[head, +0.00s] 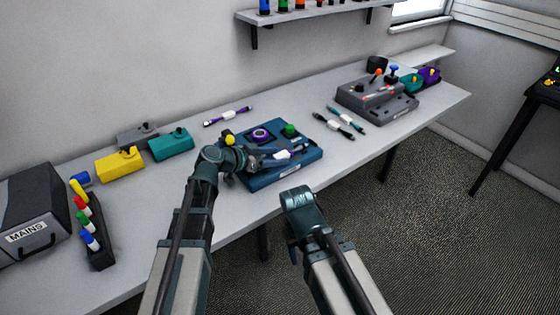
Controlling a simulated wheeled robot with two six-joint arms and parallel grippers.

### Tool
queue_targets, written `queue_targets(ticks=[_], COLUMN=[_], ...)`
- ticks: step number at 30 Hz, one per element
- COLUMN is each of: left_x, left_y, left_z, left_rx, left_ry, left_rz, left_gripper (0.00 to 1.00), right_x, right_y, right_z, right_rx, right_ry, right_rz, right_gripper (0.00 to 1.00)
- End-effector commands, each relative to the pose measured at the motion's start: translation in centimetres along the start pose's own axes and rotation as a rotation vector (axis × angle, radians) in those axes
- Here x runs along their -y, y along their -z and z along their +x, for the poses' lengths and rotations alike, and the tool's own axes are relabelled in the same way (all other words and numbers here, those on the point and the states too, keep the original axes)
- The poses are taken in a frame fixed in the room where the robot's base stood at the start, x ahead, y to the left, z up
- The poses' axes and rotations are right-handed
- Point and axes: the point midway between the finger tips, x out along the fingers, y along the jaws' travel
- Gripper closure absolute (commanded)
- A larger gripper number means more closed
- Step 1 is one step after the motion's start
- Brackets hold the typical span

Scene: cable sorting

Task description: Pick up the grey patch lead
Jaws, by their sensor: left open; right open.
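A lead with dark grey ends and a white label (333,125) lies flat on the bench, right of the blue box; it looks like the grey patch lead. A teal lead (347,116) lies close beside it.
A purple lead (228,116) lies behind the blue box. Teal (171,144) and yellow (120,165) boxes stand at left, near a marker rack (96,240) and a MAINS case (33,215). A grey box with knobs (376,101) stands at right. The bench's front right is clear.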

Motion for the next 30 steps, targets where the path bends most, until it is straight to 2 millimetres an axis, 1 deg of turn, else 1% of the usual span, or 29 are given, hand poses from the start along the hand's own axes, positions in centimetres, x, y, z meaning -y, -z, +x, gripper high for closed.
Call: queue_targets(ticks=[1,2,7,8,9,11,12,14,15,19,20,30], left_x=[0.03,0.01,-0.03,-0.03,-0.04,-0.04,-0.04,-0.04,-0.03,-0.03,-0.03,-0.03], left_y=[-0.11,-0.07,0.03,0.03,0.03,0.03,0.03,0.03,0.03,0.03,0.03,0.07], left_z=[0.58,0.66,0.57,0.57,0.56,0.55,0.55,0.55,0.55,0.55,0.55,0.53], left_rx=[0.000,0.000,0.000,0.000,0.000,0.000,0.000,0.000,0.000,0.000,0.000,-0.001], left_ry=[-0.001,-0.001,0.000,0.000,0.000,0.000,0.000,0.000,0.000,0.000,0.000,0.000], left_rz=[0.000,0.000,0.000,0.000,0.000,0.000,0.000,0.000,0.000,0.000,0.000,0.000], left_gripper=[0.30,0.30,0.30,0.32,0.39,0.50,0.57,0.68,0.75,0.98,1.00,1.00], right_x=[0.03,0.03,0.02,0.02,0.02,0.02,0.02,0.02,0.02,0.02,0.02,0.01], right_y=[0.02,0.02,0.01,0.01,0.01,0.01,0.01,0.01,0.01,0.01,0.01,0.01], right_z=[0.32,0.31,0.19,0.19,0.19,0.19,0.19,0.19,0.19,0.19,0.19,0.15], right_rx=[0.000,0.000,0.000,0.000,0.000,0.000,0.000,0.000,0.000,0.000,0.000,0.000], right_ry=[0.000,0.000,0.000,0.000,0.000,0.000,0.000,0.000,0.000,0.000,0.000,0.000], right_rz=[0.000,0.000,0.000,0.000,0.000,0.000,0.000,0.000,0.000,0.000,0.000,0.000], right_gripper=[0.50,0.50,0.50,0.50,0.50,0.50,0.50,0.50,0.50,0.50,0.50,0.50])
